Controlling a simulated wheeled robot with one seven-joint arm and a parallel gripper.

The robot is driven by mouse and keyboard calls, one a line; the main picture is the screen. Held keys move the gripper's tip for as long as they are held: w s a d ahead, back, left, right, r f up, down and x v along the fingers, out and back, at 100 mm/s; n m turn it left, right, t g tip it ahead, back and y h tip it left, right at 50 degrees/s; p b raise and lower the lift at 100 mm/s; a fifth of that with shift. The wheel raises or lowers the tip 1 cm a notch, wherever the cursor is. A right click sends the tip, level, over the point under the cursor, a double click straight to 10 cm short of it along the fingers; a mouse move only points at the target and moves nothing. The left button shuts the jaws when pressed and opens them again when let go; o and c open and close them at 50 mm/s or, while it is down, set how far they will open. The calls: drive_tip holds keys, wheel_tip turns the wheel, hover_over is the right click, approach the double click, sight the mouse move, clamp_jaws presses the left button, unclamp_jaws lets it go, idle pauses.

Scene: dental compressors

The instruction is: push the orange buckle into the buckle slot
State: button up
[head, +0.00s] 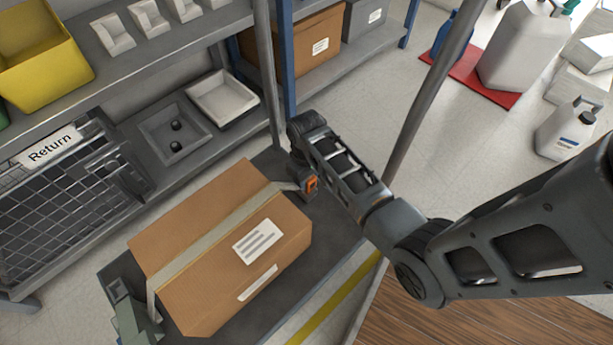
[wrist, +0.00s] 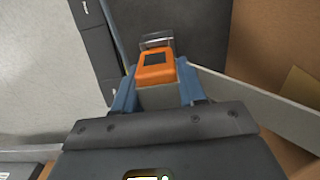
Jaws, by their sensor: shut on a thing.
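The orange buckle (head: 312,184) is at the far right end of a grey strap (head: 215,232) that runs over a cardboard box (head: 190,225). My gripper (head: 303,187) is beside that end of the box, pointing down, and is shut on the buckle. In the wrist view the buckle (wrist: 155,66) sits between the blue fingers of my gripper (wrist: 155,88), with the strap (wrist: 255,105) leading off to the right. A small pale metal frame (wrist: 157,41) shows just beyond the buckle; I cannot tell whether it is the slot or whether they touch.
The box stands on a dark platform (head: 345,215) with a greenish-grey post (head: 132,318) at its near left corner. A shelf with trays (head: 222,97) and a "Return" cage (head: 70,190) stands left. A grey pole (head: 430,90) rises behind my arm. White jugs (head: 568,130) stand right.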

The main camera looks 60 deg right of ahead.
drive_tip(key=shift+f, duration=0.5)
drive_tip(key=o, duration=1.2)
drive_tip(key=shift+r+p, duration=2)
drive_tip(key=shift+r, duration=1.9)
